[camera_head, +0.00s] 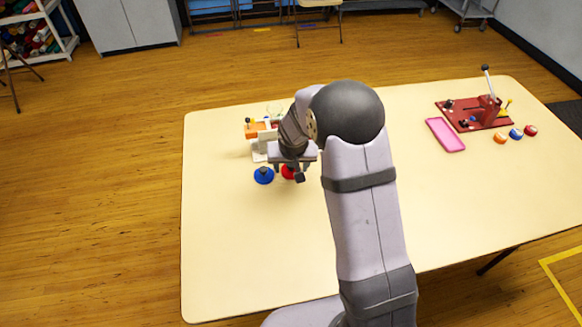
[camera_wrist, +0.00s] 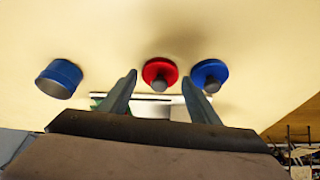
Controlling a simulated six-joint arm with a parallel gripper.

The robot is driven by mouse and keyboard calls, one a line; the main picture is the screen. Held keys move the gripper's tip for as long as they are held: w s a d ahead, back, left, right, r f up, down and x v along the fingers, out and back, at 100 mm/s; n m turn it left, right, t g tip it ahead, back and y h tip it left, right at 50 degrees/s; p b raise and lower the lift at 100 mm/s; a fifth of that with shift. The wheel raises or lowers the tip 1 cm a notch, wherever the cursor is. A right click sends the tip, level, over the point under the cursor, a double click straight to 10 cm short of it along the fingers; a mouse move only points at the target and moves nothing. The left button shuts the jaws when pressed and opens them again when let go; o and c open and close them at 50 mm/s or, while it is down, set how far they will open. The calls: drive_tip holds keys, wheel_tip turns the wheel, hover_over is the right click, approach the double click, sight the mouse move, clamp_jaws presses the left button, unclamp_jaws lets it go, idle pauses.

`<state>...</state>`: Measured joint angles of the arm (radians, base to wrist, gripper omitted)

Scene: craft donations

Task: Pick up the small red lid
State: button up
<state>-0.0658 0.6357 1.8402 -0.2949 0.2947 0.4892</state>
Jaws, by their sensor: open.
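The small red lid (camera_head: 287,172) is a round disc on the table, partly hidden by my gripper in the head view. In the wrist view the red lid (camera_wrist: 160,68) has a dark knob and shows between and slightly beyond the fingertips. My gripper (camera_wrist: 158,80) is open and empty, with one finger on each side of the lid; I cannot tell how high it is above the table. A similar blue lid (camera_head: 264,175) lies left of the red one in the head view. The blue lid (camera_wrist: 211,70) shows just right of the right finger in the wrist view.
A blue cylindrical container (camera_wrist: 58,78) stands left in the wrist view. A white and orange device (camera_head: 258,131) stands behind the lids. A pink tray (camera_head: 446,135), a red press (camera_head: 476,115) and small coloured pieces (camera_head: 516,133) are at the right. The table's front left is clear.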

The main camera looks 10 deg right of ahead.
drive_tip(key=shift+w+f, duration=0.25)
drive_tip(key=shift+f, duration=0.4)
drive_tip(key=c, duration=0.7)
drive_tip(key=shift+r, duration=0.1)
